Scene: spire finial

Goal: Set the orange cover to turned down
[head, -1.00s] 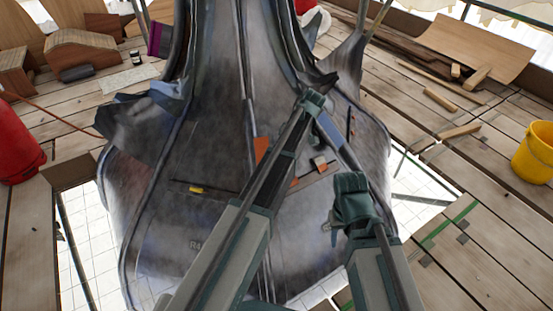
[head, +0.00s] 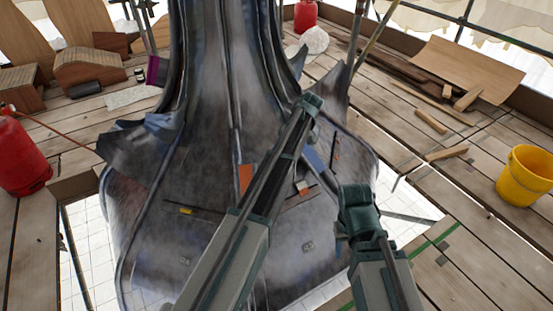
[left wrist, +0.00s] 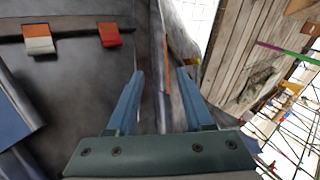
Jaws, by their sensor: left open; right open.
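The orange cover (head: 246,178) sits on the dark metal skirt of the spire, left of my left forearm in the head view. In the left wrist view the cover (left wrist: 167,62) shows as a thin upright strip, nearly edge-on, standing out from the metal. My left gripper (left wrist: 160,72) is open, with the strip in the gap between its fingertips. I cannot tell whether they touch. My forearm hides that gripper in the head view. My right gripper (head: 342,230) is open, right of centre in front of the skirt and away from the cover.
A yellow tab (head: 187,211) is on the skirt. A yellow bucket (head: 525,178) and wood offcuts (head: 446,153) are on the right planks, a red cylinder (head: 20,155) on the left.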

